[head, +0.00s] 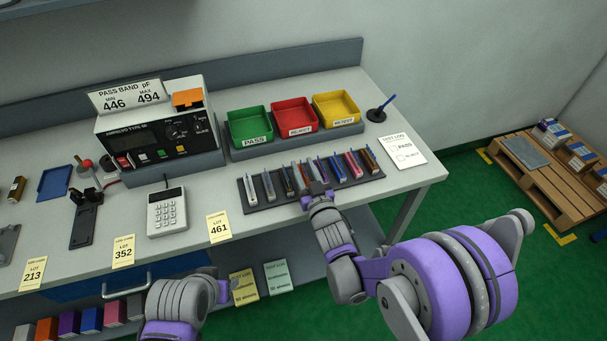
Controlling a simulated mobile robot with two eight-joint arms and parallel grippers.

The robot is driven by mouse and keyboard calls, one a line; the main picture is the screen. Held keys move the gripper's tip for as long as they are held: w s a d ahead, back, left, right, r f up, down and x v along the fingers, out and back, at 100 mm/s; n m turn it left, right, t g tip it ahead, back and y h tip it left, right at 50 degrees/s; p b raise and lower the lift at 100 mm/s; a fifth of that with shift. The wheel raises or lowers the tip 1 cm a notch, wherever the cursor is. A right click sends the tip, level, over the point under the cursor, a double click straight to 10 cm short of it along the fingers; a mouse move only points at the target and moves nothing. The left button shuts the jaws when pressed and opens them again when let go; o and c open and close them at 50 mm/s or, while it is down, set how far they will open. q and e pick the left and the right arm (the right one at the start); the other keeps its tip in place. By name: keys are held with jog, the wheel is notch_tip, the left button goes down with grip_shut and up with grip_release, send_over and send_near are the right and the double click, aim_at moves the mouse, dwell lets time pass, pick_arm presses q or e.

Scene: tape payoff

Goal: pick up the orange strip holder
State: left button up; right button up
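A dark rack (258,203) near the bench's front edge holds a row of slim strip holders in several colours. A brownish-orange holder (371,161) stands at the row's right end, beside a red one (353,165). Another brownish holder (288,181) shows left of the middle; which one counts as orange is hard to tell at this size. My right gripper (317,190) is at the rack's front edge by the middle holders, left of the right-end holder. Its fingers are too small and covered to read. My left arm is low in the picture; its gripper (227,291) shows only partly.
Green (250,125), red (294,117) and yellow (336,109) bins stand behind the rack. A tester (155,130) and keypad (167,212) are to the left. A pen stand (376,115) and test-log sheet (403,152) are to the right. Lot cards line the front edge.

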jog(key=shift+w, duration=0.2)
jog(key=shift+s, duration=0.15)
grip_shut()
dwell(1.2)
